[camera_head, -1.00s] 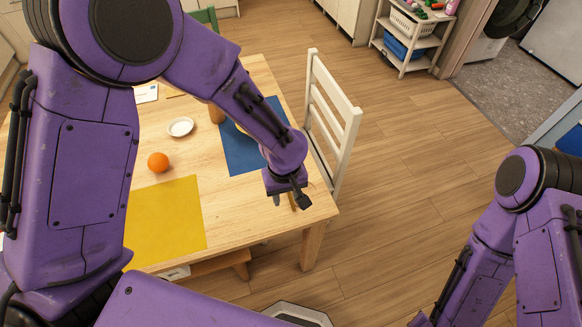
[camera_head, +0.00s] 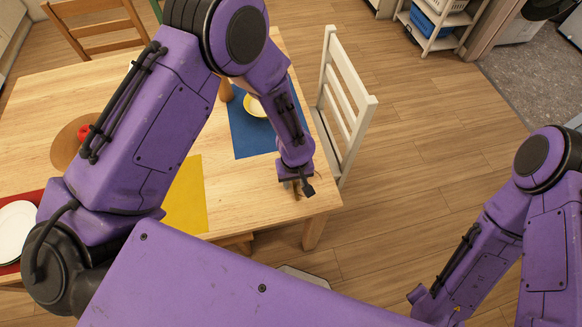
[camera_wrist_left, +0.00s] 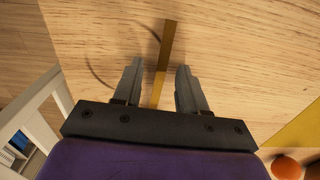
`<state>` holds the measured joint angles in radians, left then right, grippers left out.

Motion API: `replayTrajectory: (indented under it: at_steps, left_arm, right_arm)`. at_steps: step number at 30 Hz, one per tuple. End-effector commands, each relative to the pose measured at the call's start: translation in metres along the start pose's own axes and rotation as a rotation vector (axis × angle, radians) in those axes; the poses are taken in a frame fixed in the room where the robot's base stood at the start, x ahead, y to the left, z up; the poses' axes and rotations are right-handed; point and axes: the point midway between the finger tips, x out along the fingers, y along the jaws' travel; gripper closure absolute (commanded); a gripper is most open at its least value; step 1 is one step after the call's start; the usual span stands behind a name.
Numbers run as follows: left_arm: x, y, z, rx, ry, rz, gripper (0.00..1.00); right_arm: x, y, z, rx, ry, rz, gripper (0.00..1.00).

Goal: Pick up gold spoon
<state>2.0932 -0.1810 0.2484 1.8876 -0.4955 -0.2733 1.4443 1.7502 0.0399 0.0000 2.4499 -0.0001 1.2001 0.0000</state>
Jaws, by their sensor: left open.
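A narrow gold-brown strip (camera_wrist_left: 166,45), which looks like the handle of the gold spoon, shows in the left wrist view. It runs between the two grey fingers of my left gripper (camera_wrist_left: 159,72), with gaps on both sides. Its bowl cannot be made out. The gripper is open and points down at the wooden table (camera_wrist_left: 240,40). In the head view my left gripper (camera_head: 296,189) is at the table's near right corner, and the spoon is hardly distinguishable there. My right arm shows at the right, but its gripper is out of view.
A blue mat (camera_head: 250,137) with a yellow bowl (camera_head: 256,106) lies behind the gripper. A yellow mat (camera_head: 187,205) is to its left. A white chair (camera_head: 353,115) stands close to the table's right edge. An orange (camera_wrist_left: 286,168) shows at the wrist view's corner.

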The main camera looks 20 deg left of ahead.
Motion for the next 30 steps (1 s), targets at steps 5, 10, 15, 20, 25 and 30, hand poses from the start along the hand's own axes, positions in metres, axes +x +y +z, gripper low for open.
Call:
replayTrajectory:
  at_steps: [5,10,15,20,25,30]
  left_arm:
    - [0.001,0.000,0.000,-0.002,0.001,0.001,0.58]
    - [0.001,0.000,0.000,-0.002,0.001,0.000,1.00]
    - [0.001,0.000,0.000,-0.002,0.001,0.000,1.00]
    - [0.001,0.000,0.000,-0.002,0.001,0.000,1.00]
    - [-0.009,0.000,-0.001,-0.003,0.003,0.001,1.00]
    - [-0.044,-0.005,0.009,-0.001,0.004,0.001,1.00]
  right_arm:
    - [0.000,0.000,0.000,0.000,0.000,0.000,1.00]
    - [0.000,0.000,0.000,0.000,0.000,0.000,1.00]
    - [0.000,0.000,0.000,0.000,0.000,0.000,1.00]
    - [0.001,0.000,0.000,0.000,0.000,0.000,1.00]
    - [0.006,0.000,0.003,0.000,0.000,0.000,1.00]
    - [0.013,-0.001,0.006,0.000,0.000,0.000,1.00]
